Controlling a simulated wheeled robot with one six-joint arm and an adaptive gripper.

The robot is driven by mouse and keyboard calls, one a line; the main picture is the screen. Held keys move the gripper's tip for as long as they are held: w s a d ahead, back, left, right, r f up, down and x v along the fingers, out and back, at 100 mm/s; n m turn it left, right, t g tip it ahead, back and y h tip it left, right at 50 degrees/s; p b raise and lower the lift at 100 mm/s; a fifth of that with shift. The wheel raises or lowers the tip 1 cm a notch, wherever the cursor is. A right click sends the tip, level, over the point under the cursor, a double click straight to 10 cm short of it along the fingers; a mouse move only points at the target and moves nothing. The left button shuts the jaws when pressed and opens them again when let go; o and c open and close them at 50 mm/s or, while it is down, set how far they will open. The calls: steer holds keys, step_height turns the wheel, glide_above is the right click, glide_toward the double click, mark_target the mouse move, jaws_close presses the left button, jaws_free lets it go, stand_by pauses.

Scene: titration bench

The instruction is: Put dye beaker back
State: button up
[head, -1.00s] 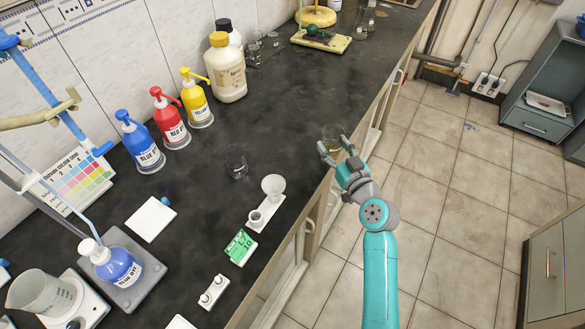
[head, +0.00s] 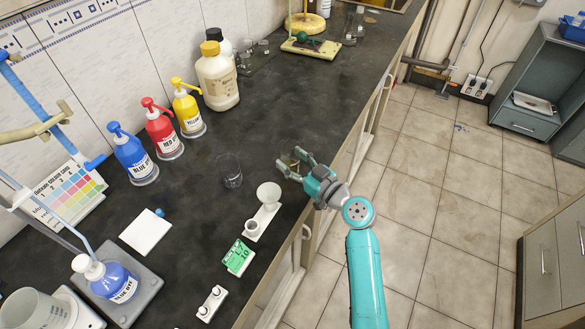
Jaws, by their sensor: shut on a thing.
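My gripper (head: 293,169) is over the front edge of the dark bench, to the right of the white funnel stand. It is shut on a small glass beaker (head: 289,160) with a yellowish tint, only partly visible between the fingers. I cannot tell whether the beaker touches the bench top. Another clear glass beaker (head: 229,170) stands on the bench to the left, apart from my gripper.
A white stand with a funnel (head: 269,192) is close to my gripper. A green timer-like device (head: 238,257) lies nearer. Blue (head: 131,158), red (head: 162,133) and yellow (head: 187,112) pump bottles line the wall. The bench (head: 290,95) is clear behind my gripper.

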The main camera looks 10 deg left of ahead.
mark_target(293, 169)
steer(key=shift+f, duration=1.7)
steer(key=shift+f, duration=0.1)
steer(key=o, duration=1.2)
steer(key=v, duration=1.2)
